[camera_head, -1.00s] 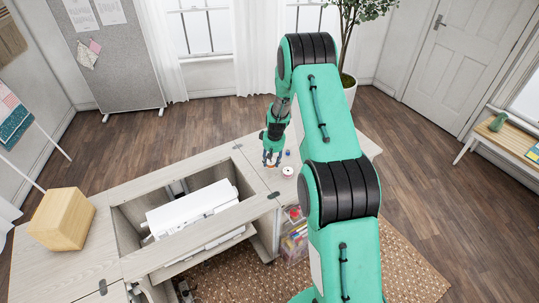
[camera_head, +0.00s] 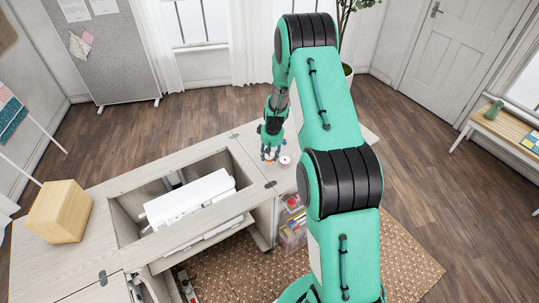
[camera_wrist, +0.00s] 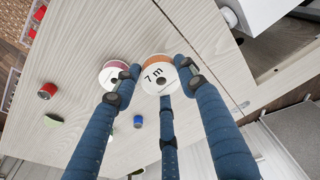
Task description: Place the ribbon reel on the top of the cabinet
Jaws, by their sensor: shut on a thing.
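My gripper (camera_head: 269,155) points down over the right part of the pale wooden cabinet top (camera_head: 250,143). In the wrist view its blue fingers (camera_wrist: 158,90) are shut on a white ribbon reel (camera_wrist: 157,80) marked "7 m", with orange-brown ribbon at its rim. A second white reel (camera_wrist: 113,75) with pink ribbon sits on the top just left of it there; it also shows right of my gripper in the head view (camera_head: 285,161). Whether the held reel touches the top or the pink reel I cannot tell. It is hardly visible in the head view.
The cabinet's open well holds a white sewing machine (camera_head: 190,199). A wooden box (camera_head: 62,212) stands on the left leaf. A red spool (camera_wrist: 47,91), a green piece (camera_wrist: 53,121) and a blue spool (camera_wrist: 139,121) lie around my fingers. Clear drawers (camera_head: 292,228) stand below.

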